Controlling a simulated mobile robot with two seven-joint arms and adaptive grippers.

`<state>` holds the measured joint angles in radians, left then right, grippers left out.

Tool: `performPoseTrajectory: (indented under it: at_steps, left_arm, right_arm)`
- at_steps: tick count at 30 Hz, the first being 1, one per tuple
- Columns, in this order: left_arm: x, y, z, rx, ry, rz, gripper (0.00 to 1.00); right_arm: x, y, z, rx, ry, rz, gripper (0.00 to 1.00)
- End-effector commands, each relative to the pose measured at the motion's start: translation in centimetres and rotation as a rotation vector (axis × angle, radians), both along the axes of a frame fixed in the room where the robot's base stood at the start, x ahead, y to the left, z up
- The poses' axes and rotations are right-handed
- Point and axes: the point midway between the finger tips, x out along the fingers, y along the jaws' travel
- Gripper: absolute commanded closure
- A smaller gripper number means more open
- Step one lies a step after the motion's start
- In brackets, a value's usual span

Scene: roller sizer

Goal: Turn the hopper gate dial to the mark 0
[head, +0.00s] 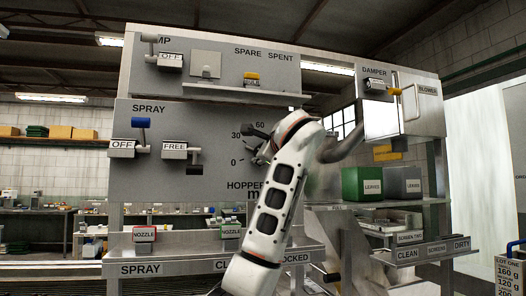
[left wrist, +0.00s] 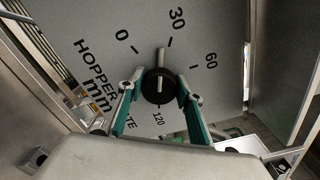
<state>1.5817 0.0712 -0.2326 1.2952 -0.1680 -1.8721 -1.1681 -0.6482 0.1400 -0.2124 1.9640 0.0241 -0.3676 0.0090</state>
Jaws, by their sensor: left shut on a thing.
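The hopper gate dial (left wrist: 152,96) is a round black knob with a white pointer on a grey panel. In the left wrist view its pointer lies between the 0 and 30 marks, nearer 30. The 0 mark (left wrist: 122,34) is up and left of the knob. My left gripper (left wrist: 159,77) is shut on the dial, one finger on each side of it. In the head view my left gripper (head: 258,141) and arm cover most of the dial, and the 0, 30 and 60 marks show beside them. My right gripper is not in view.
On the same panel, left of the dial, are the spray lever with a blue knob (head: 141,123) and another lever tagged FREE (head: 174,149). A shelf (head: 225,92) juts out above. A ledge with nozzle blocks (head: 145,234) runs below. A damper box (head: 402,104) stands at right.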

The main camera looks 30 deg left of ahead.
Motion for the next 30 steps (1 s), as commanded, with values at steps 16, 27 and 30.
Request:
performPoseTrajectory:
  at_steps: [16, 27, 30]
  left_arm:
    - [0.0, 0.0, -0.1, -0.322, -0.375, -0.001, 0.87]
    - [0.0, 0.0, -0.3, -0.450, -0.524, 0.001, 0.87]
    - [0.0, 0.0, -0.4, -0.466, -0.544, 0.001, 0.87]
  right_arm:
    - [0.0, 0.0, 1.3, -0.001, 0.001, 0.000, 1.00]
    - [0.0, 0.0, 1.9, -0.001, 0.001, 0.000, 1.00]
    - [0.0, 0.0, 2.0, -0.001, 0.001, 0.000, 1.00]
